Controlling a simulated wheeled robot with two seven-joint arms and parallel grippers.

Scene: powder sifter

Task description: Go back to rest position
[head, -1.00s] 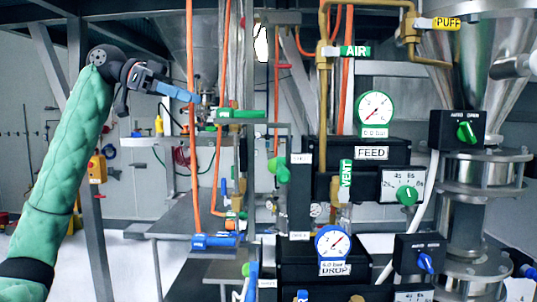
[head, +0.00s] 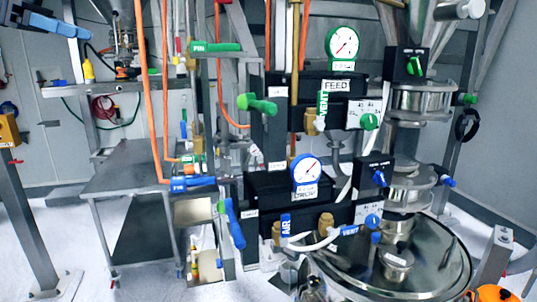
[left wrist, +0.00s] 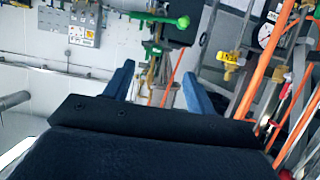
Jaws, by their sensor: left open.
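My left gripper (head: 68,26) shows at the top left edge of the head view, with its blue fingers pointing right. In the left wrist view (left wrist: 160,92) its two blue fingers stand apart with nothing between them. It is clear of the powder sifter's panel. The sifter stands at the right, with a FEED box (head: 338,88), a DROP box (head: 300,188), a green-rimmed gauge (head: 343,42) and a blue-rimmed gauge (head: 306,169). My right gripper is in neither view.
Orange hoses (head: 150,110) run down left of the panel. Green-handled valves (head: 258,105) and a blue handle (head: 192,183) stick out toward the left. A grey table (head: 125,172) stands at the left. A round metal vessel (head: 440,265) is at the lower right. White floor is free at the lower left.

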